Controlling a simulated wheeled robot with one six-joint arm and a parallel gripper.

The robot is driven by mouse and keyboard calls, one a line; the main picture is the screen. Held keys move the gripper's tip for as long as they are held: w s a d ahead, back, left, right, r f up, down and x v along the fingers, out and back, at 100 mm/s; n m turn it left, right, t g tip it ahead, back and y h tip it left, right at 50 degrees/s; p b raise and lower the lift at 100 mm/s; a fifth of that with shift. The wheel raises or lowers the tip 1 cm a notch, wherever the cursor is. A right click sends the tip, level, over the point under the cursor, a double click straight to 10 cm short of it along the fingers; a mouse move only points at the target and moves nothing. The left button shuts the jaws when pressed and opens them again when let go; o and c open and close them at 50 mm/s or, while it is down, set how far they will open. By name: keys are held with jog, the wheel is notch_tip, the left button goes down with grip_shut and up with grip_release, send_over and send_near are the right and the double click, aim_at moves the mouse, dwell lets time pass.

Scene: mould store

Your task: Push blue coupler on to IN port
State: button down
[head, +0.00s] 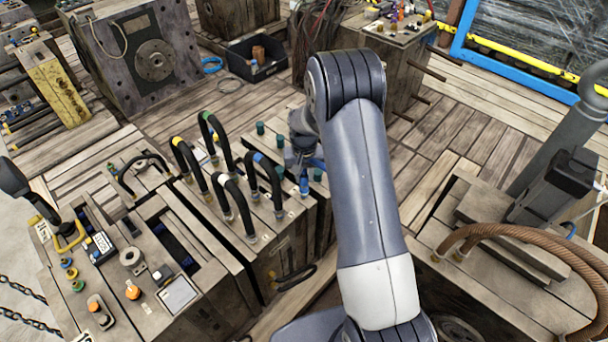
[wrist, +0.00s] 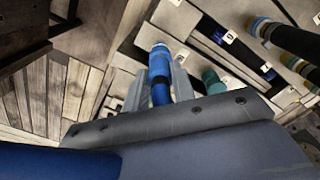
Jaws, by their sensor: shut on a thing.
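The blue coupler (wrist: 160,72) stands between the two fingers of my gripper (wrist: 159,85) in the wrist view, with a lighter blue band at its far end. My gripper is shut on it. In the head view my gripper (head: 303,165) is over the right part of the wooden mould block (head: 265,240), and a small blue piece (head: 304,186) shows below it. A teal port fitting (wrist: 212,80) is just right of the coupler in the wrist view. I cannot read which port is IN, and cannot tell whether the coupler touches one.
Black looped hoses with yellow (head: 178,141), green (head: 207,117) and blue (head: 258,158) bands rise from the block left of my gripper. Small white tags (wrist: 229,38) lie near the ports. A second block with brown hoses (head: 520,232) stands at right.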

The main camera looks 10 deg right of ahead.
jog(key=shift+f+b, duration=1.15)
jog(key=shift+f, duration=0.15)
dwell(1.5)
jog(key=c, duration=1.1)
grip_release()
notch_tip(320, 180, up, 11)
jog(key=shift+f, duration=0.1)
jog(key=shift+f, duration=0.15)
notch_tip(320, 180, down, 11)
jog(key=shift+r, duration=0.35)
